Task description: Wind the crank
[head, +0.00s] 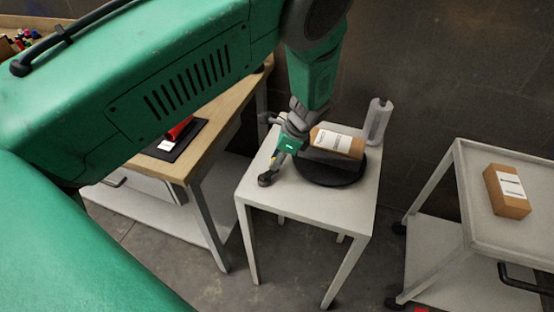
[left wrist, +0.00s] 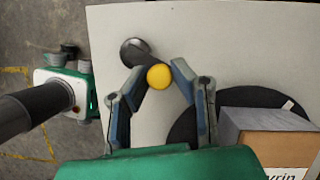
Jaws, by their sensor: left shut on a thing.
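The crank stands near the left front edge of the small white table (head: 255,200). Its dark round hub (head: 266,180) lies beside my left gripper (head: 276,160), and the hub also shows in the left wrist view (left wrist: 133,50). The yellow crank knob (left wrist: 159,77) sits between the two fingers of my left gripper (left wrist: 158,82), which is shut on it. In the head view the gripper hides most of the crank arm and knob. My right gripper does not show in either view.
A black turntable disc (head: 330,181) right of the crank bears a brown, labelled box (head: 345,143). A grey bottle (head: 377,122) stands at the table's back right. A wooden bench (head: 190,166) is left; a cart (head: 450,200) with another box (head: 507,192) is right.

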